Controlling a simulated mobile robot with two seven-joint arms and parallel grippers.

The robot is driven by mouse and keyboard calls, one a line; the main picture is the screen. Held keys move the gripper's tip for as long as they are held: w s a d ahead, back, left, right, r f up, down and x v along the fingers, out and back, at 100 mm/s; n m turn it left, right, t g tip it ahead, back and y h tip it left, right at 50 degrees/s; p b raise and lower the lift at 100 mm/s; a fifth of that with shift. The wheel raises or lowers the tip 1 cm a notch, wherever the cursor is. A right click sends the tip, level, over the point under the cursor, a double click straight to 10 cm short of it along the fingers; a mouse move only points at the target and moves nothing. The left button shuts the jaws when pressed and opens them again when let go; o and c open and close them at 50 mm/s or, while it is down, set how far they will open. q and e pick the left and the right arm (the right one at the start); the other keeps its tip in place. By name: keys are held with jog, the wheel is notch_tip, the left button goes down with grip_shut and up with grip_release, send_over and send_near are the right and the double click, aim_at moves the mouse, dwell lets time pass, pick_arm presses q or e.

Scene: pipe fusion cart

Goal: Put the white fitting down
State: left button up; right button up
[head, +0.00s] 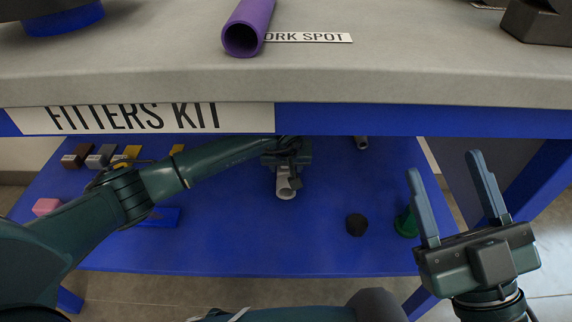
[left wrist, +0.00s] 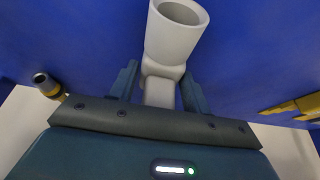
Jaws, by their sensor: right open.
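The white fitting (head: 285,187) is over the blue lower shelf, below the worktop's front edge. My left gripper (head: 287,165) reaches in under the worktop and is shut on it. In the left wrist view the fitting (left wrist: 172,40) lies between the two fingers (left wrist: 160,85), its wide open end pointing away from the palm. I cannot tell whether it touches the shelf. My right gripper (head: 458,205) is open and empty, fingers up, at the shelf's right side.
The blue shelf (head: 235,245) has free room in front. A black round piece (head: 356,224) and a green piece (head: 406,223) stand right. A pink block (head: 46,206) and several small blocks lie left. A purple pipe (head: 248,28) lies on the grey worktop (head: 150,60) above.

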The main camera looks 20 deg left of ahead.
aim_at(286, 182)
pick_arm(q)
jog(key=shift+o, duration=1.4)
jog(key=shift+r, duration=0.35)
jog(key=p+v, duration=0.5)
jog(key=v, duration=0.6)
jog(key=shift+s+r, duration=0.25)
jog(key=shift+s, duration=0.05)
pick_arm(e)
jog(key=shift+s+a+f+m+g+h, duration=0.1)
jog(key=shift+s+f+m+g+h, duration=0.2)
jog(key=shift+f+m+h, duration=0.5)
jog(key=shift+s+a+f+m+g+h, duration=0.1)
jog(key=shift+f+m+g+h, duration=0.4)
jog(key=shift+f, duration=0.45)
jog(key=shift+s+f+m+g+h, duration=0.2)
jog(key=shift+f+m+g+h, duration=0.1)
jog(key=shift+f+m+h, duration=0.5)
pick_arm(q)
jog(key=shift+d, duration=0.1)
